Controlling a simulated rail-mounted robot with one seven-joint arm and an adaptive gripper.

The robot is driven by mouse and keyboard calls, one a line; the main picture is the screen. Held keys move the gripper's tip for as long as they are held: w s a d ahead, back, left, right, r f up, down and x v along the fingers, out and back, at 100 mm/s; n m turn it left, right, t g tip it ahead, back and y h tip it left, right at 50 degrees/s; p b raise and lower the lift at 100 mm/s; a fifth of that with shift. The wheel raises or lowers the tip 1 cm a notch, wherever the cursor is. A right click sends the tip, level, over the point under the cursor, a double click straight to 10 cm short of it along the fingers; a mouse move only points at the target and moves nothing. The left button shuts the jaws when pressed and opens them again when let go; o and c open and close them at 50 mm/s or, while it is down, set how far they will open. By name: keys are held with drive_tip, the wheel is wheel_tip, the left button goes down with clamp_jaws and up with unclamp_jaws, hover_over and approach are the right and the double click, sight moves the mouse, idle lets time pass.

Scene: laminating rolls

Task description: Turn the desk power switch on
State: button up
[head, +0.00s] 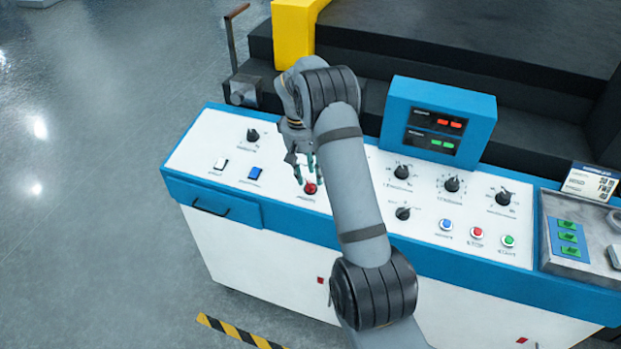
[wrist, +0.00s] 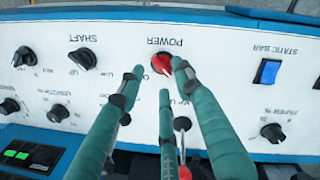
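The desk power switch is a red rotary knob (head: 310,188) on the white panel of the blue-edged desk (head: 180,184). In the wrist view the red knob (wrist: 161,64) sits under the upside-down label POWER. My gripper (head: 303,179) points down at it. In the wrist view the green fingers of my gripper (wrist: 159,70) are spread, with one tip left of the knob, one close on its right and a third below. I cannot tell whether any finger touches it. The exact pointer setting is hard to read.
A blue rocker (head: 255,172) and a white rocker (head: 220,163) lie left of the power knob. Black knobs (head: 402,172) and blue, red and green buttons (head: 477,233) are to the right. A blue display box (head: 438,121) stands behind. A metal tray (head: 550,262) is at far right.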

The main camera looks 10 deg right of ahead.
sight(311, 184)
drive_tip(key=shift+d+f, duration=0.2)
drive_tip(key=shift+f, duration=1.3)
drive_tip(key=shift+c, duration=0.7)
clamp_jaws()
